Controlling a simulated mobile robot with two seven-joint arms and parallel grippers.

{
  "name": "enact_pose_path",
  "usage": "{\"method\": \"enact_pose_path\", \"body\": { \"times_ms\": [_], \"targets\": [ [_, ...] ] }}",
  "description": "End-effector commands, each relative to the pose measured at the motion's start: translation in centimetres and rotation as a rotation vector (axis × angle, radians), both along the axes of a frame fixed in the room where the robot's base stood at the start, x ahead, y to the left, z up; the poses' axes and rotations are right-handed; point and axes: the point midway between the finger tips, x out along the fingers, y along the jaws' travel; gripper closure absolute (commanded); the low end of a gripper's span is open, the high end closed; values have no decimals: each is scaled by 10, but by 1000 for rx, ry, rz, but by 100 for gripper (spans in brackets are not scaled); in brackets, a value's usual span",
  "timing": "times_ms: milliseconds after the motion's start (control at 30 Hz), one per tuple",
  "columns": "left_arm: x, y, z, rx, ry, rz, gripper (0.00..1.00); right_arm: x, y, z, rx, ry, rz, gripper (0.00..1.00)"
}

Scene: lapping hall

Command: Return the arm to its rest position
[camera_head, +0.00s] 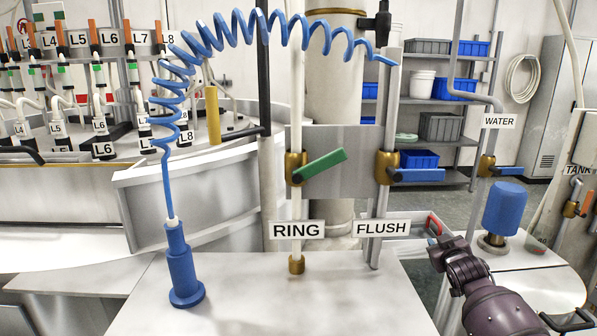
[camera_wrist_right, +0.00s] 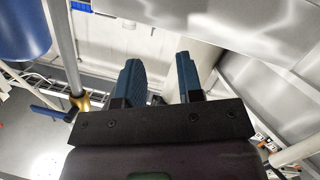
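My right arm comes in from the lower right in the head view. Its gripper (camera_head: 436,241) is up beside the FLUSH pipe, right of the FLUSH sign (camera_head: 382,228), and its fingers are small and partly hidden there. In the right wrist view the two blue fingers of this gripper (camera_wrist_right: 159,75) stand apart with nothing between them. The green RING valve handle (camera_head: 320,167) slants up to the right. The blue FLUSH valve handle (camera_head: 416,175) lies level. The gripper is below the blue handle and apart from it. My left gripper is not in view.
A blue nozzle (camera_head: 183,267) on a coiled blue hose (camera_head: 165,120) stands on the pale bench (camera_head: 255,320). A blue cylinder (camera_head: 505,208) stands on a round table (camera_head: 540,285) near my right arm. A WATER valve (camera_head: 486,166) is behind. Shelves (camera_head: 470,140) stand farther back.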

Motion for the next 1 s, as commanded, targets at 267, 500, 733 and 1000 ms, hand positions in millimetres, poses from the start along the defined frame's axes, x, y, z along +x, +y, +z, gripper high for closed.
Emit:
{"method": "enact_pose_path", "body": {
  "times_ms": [267, 500, 733, 1000],
  "targets": [
    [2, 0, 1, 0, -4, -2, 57, -102, 28, -116, 50, 117, 36, 66],
    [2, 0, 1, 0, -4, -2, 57, -199, 51, -183, 111, 203, 49, 66],
    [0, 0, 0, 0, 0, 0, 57, -297, 72, -224, 181, 278, 40, 66],
    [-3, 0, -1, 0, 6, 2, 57, -407, 95, -241, 267, 352, 4, 66]
  ]
}}
